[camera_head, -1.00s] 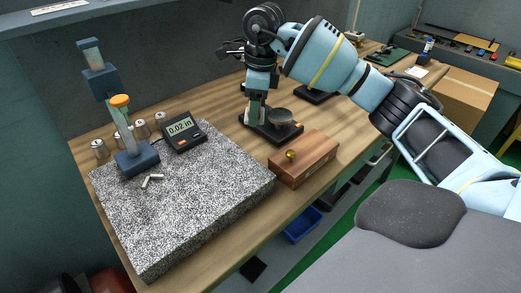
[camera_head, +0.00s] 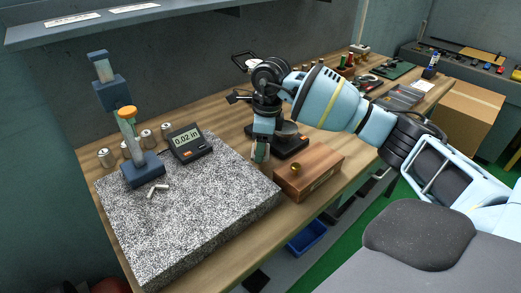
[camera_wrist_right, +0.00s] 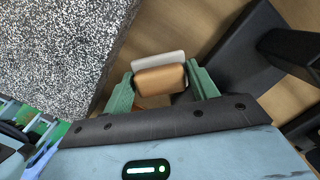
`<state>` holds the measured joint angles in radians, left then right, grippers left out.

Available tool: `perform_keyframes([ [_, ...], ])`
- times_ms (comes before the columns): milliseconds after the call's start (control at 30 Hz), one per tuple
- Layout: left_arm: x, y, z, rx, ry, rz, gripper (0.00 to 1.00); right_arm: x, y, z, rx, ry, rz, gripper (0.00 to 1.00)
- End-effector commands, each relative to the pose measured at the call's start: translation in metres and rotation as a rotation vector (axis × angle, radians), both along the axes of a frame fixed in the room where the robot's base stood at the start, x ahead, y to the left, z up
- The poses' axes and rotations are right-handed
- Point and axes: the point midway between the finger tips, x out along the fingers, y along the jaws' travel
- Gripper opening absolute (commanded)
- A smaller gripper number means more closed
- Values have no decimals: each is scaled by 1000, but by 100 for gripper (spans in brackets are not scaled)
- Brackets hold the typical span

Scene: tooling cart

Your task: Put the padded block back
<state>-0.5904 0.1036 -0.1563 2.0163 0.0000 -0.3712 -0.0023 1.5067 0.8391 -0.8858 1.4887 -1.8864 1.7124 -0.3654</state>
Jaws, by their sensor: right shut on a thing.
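In the right wrist view, the padded block (camera_wrist_right: 160,80) is tan-orange with a pale strip along its far edge. It sits between the green fingers of my right gripper (camera_wrist_right: 162,90), which is shut on it. In the head view, my right gripper (camera_head: 261,153) points down over the wooden table, between the granite plate (camera_head: 200,215) and the black stand (camera_head: 290,143). The block is mostly hidden there by the fingers. I cannot tell whether it touches the table. My left gripper is not in view.
A wooden box with a brass knob (camera_head: 310,172) stands close to the gripper, at the table's front edge. A digital readout (camera_head: 189,143), a blue gauge stand (camera_head: 142,170) and small metal pins (camera_head: 157,190) are on the granite plate. Several metal cylinders (camera_head: 106,157) stand behind it.

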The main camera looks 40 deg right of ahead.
Motion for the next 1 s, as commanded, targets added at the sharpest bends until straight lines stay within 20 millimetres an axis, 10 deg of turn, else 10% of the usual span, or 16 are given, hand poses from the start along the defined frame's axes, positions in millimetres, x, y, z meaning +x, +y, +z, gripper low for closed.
perform_keyframes([
  [533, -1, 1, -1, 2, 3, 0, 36, 0, 0, -25, 0, 1, 1, 37],
  [567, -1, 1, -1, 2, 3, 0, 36, 0, 0, -25, 0, 1, 1, 60],
  [633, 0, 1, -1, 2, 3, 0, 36, 0, 0, -24, 1, 1, 1, 67],
  [1000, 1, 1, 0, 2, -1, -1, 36, 0, 0, -18, 1, -1, 0, 67],
])
